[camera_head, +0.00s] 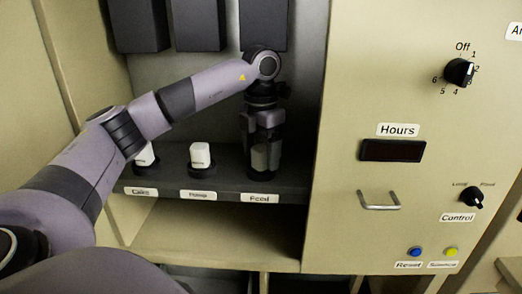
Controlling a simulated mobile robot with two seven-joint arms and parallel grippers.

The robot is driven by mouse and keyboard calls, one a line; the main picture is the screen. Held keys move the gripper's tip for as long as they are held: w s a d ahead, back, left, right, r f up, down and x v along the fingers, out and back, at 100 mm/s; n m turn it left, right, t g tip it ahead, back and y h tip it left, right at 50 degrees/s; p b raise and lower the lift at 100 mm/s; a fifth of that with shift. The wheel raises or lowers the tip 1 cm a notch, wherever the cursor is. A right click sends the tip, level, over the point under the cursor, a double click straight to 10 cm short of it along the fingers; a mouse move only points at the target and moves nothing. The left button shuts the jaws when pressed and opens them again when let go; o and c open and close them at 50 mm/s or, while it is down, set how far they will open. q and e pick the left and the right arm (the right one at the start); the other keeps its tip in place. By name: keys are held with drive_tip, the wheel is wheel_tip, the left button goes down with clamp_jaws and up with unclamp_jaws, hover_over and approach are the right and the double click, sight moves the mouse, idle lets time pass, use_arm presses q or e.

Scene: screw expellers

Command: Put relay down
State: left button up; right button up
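My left gripper (262,160) points down at the dark shelf, directly above and in front of the socket place labelled "Feed" (259,198). Its fingers look close together there, and I cannot tell whether a relay is between them; the fingers hide that spot. A white relay (200,155) stands upright in a round black socket (201,169) at the middle label. Another white relay (145,155) stands in the left socket, partly covered by my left forearm. My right gripper is not in view.
The dark shelf (225,183) sits in a recess of the cabinet, with dark boxes (199,25) hanging above. A beige panel (420,100) on the right carries an hours meter (392,150), knobs, a metal handle (379,206) and buttons. The recess's side wall is close to the gripper's right.

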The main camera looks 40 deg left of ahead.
sight(261, 148)
use_arm(q)
wheel_tip(261, 148, up, 12)
idle(0.9)
drive_tip(key=shift+r, duration=0.1)
idle(0.5)
